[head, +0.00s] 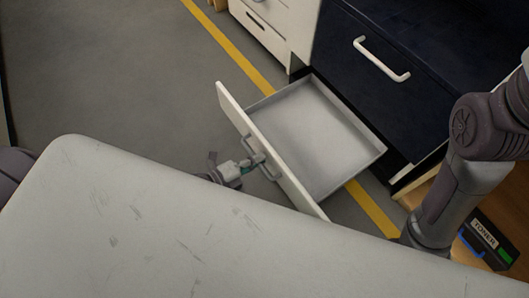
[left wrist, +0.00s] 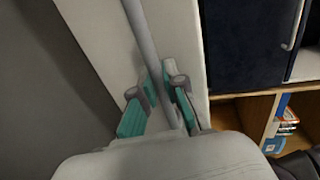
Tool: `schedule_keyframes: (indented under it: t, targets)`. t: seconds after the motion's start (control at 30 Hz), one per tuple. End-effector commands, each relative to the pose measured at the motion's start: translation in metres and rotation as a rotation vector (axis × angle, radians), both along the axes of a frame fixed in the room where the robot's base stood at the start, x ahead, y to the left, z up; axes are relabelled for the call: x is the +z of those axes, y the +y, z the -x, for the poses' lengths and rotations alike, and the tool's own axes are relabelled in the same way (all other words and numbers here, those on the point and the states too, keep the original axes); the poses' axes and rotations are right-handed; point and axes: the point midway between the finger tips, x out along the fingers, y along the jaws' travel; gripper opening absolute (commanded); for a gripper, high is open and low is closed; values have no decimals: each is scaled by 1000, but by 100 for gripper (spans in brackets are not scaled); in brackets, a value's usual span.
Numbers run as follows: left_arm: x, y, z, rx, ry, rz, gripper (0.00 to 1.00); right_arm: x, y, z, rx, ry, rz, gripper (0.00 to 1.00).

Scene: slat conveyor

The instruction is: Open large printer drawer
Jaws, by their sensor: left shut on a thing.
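The large printer drawer (head: 318,138) is pulled out of the dark printer cabinet in the head view, and its grey inside looks empty. Its white front (head: 290,181) faces left and carries a grey bar handle (head: 264,163). My left gripper (head: 252,164) is at that handle. In the left wrist view the teal-padded fingers of my left gripper (left wrist: 163,100) stand on either side of the bar handle (left wrist: 143,35), shut on it. My right arm shows at the right of the head view, but its gripper is hidden.
The dark cabinet front with a white handle (head: 382,59) stands above the drawer. A wooden shelf holds a toner box (head: 487,240) at the lower right. A yellow floor line (head: 235,52) runs under the drawer. Open floor (head: 110,80) lies left.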

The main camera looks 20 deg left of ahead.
Motion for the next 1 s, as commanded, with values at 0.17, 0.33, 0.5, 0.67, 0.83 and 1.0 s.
schedule_keyframes:
  t: [0.17,0.33,0.5,0.67,0.83,1.0]
  targets:
    - [0,1,1,0,0,-1,0,0,0,0,0,1,0,40]
    - [0,1,1,1,1,-1,0,0,0,0,0,0,0,40]
    - [0,1,1,1,1,-1,36,0,0,0,1,1,0,40]
    - [0,1,1,1,0,0,37,0,0,0,1,1,0,40]
    - [0,2,2,1,1,-1,37,-1,0,-2,-1,8,0,40]
    - [3,12,17,1,3,-1,37,0,0,-2,0,6,0,40]
